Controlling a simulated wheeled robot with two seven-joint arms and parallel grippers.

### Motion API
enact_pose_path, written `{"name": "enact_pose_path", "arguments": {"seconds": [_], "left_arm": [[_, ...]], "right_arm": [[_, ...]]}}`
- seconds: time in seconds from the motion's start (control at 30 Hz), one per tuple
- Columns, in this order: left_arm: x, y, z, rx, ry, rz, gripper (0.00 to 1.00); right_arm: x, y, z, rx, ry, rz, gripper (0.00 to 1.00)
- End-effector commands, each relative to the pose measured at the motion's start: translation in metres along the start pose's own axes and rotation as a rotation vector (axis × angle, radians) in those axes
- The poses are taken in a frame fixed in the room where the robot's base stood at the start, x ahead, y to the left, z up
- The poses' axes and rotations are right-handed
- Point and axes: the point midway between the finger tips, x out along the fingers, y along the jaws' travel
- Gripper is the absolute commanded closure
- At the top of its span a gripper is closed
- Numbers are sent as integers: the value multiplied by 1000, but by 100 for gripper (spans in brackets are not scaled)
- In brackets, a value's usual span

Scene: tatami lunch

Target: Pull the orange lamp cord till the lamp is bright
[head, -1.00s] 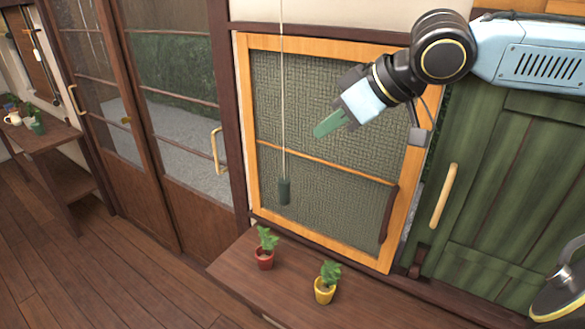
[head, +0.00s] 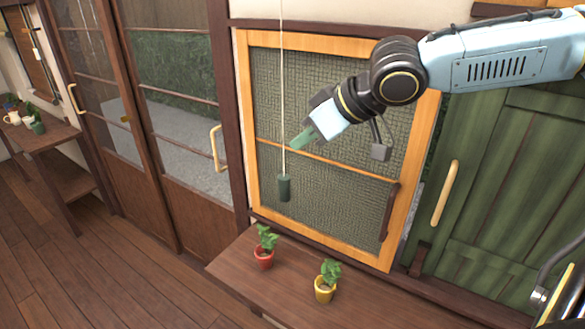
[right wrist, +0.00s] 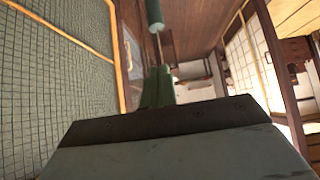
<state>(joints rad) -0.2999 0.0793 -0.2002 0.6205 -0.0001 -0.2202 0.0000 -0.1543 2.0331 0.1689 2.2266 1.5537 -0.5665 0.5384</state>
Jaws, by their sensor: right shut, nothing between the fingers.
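A pale, thin cord (head: 283,100) hangs from above in front of the orange-framed panel. It ends in a dark green cylindrical pull (head: 284,188). No orange cord and no lamp can be made out. My right gripper (head: 303,140) has green fingers, shut and empty, pointing down-left. In the head view its tips are just right of the cord and above the pull; they do not hold it. In the right wrist view, the shut fingers (right wrist: 157,88) point toward a green cylinder (right wrist: 154,15), which looks like the pull. My left gripper is not in view.
The orange-framed panel (head: 330,156) stands behind the cord. Below is a wooden ledge (head: 290,285) with a red-potted plant (head: 264,258) and a yellow-potted plant (head: 325,288). A green door (head: 510,190) is at right, and glazed sliding doors (head: 180,120) are at left.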

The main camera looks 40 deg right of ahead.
Motion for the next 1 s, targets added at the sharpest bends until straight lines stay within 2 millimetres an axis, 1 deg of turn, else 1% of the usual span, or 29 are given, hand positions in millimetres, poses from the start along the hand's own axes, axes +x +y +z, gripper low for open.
{"name": "enact_pose_path", "arguments": {"seconds": [0.03,0.27,0.43,0.6,1.0], "left_arm": [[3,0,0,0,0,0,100],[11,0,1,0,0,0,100],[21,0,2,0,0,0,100],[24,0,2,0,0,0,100],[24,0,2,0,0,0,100]], "right_arm": [[8,0,2,-3,-6,0,100],[38,-1,2,-3,-5,-1,100],[56,-1,20,0,-2,-4,100],[64,-1,28,-1,-1,-3,100],[65,-1,29,-2,0,-3,100]]}}
